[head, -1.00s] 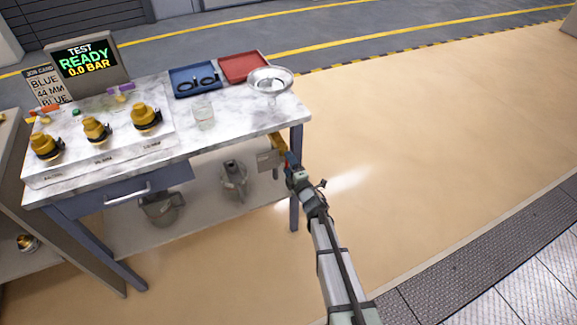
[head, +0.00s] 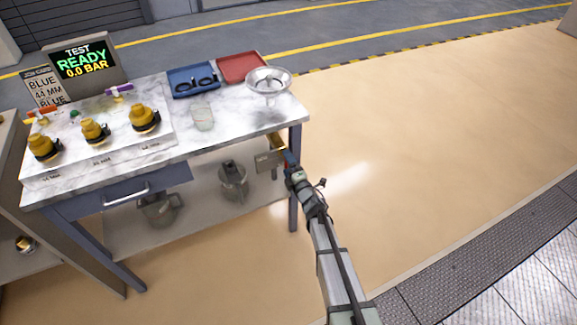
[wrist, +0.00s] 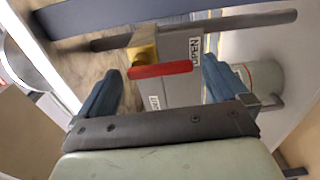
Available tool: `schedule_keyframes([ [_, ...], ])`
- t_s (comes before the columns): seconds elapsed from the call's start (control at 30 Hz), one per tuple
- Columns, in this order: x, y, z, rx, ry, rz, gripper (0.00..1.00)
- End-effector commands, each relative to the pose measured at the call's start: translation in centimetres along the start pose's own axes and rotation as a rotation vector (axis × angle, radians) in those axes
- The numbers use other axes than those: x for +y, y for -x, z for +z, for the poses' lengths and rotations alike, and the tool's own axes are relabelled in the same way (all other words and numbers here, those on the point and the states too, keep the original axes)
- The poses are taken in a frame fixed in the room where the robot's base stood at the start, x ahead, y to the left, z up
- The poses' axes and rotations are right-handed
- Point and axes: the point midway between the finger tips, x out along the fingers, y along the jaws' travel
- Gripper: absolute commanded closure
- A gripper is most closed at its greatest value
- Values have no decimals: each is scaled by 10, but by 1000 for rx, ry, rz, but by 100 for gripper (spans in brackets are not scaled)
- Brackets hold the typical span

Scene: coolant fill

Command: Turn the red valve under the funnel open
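In the head view the funnel (head: 268,82) is a silver bowl at the table's right end. The brass valve (head: 276,141) shows below the table's edge there, and my gripper (head: 291,160) is right at it. The red handle is hidden in the head view.
The marble-topped table (head: 240,121) has a leg (head: 295,205) close to my gripper. A grey labelled plate (head: 268,160) hangs beside the valve. A metal container (head: 233,178) stands on the lower shelf. The floor to the right is clear.

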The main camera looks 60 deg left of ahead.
Motion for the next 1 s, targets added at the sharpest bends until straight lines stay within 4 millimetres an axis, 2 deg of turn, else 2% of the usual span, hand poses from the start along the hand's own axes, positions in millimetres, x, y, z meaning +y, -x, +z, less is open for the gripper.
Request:
schedule_keyframes([
  [0.23,0,2,0,0,-1,0,0],
  [0.37,1,14,0,-1,-2,0,0],
  [0.8,2,97,0,-2,-1,-1,0],
  [1.0,1,124,-1,-1,-1,-1,0],
])
